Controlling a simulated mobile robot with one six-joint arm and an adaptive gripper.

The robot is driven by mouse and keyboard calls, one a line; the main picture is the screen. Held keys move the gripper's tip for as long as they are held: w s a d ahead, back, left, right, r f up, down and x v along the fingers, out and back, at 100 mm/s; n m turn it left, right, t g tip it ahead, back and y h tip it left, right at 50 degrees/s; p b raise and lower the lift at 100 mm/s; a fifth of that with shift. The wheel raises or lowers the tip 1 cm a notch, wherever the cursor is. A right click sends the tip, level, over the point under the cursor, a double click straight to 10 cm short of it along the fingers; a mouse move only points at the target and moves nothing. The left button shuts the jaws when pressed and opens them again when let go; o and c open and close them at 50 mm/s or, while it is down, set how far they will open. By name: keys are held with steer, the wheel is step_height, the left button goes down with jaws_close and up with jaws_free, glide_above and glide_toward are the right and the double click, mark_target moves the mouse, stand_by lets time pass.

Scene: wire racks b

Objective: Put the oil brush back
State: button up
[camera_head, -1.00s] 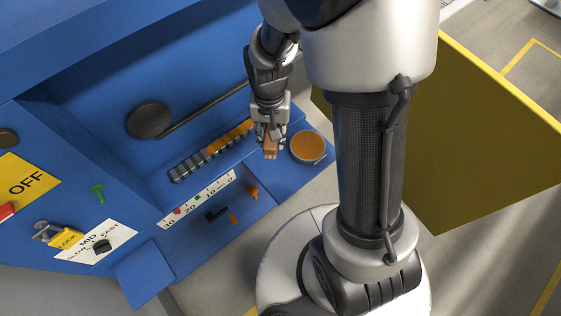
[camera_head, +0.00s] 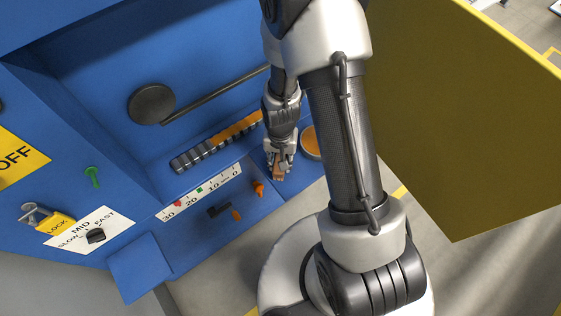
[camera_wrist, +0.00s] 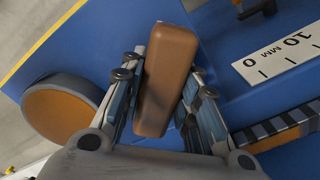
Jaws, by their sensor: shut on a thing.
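The oil brush shows as a brown rounded block (camera_wrist: 166,80) in the wrist view. My gripper (camera_wrist: 168,75) is shut on it, one finger on each side. In the head view my gripper (camera_head: 279,165) points down over the blue ledge, with a little of the brush (camera_head: 277,171) showing between the fingers. I cannot see bristles. A round pot with an orange top (camera_head: 309,141) stands just right of the gripper, partly hidden by my arm. It also shows on the left in the wrist view (camera_wrist: 62,110), apart from the brush.
A scale strip (camera_head: 203,190) lies left of the gripper, with an orange knob (camera_head: 258,187) and a black lever (camera_head: 219,210) near it. A grey and orange segmented bar (camera_head: 216,143) runs behind. A long rod with a dark disc (camera_head: 152,104) lies farther back. A yellow panel (camera_head: 455,130) stands at right.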

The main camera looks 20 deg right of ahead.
steer(key=shift+f, duration=0.25)
steer(key=shift+f, duration=0.1)
steer(key=shift+f, duration=0.15)
steer(key=o, duration=0.9)
steer(key=shift+o, duration=0.2)
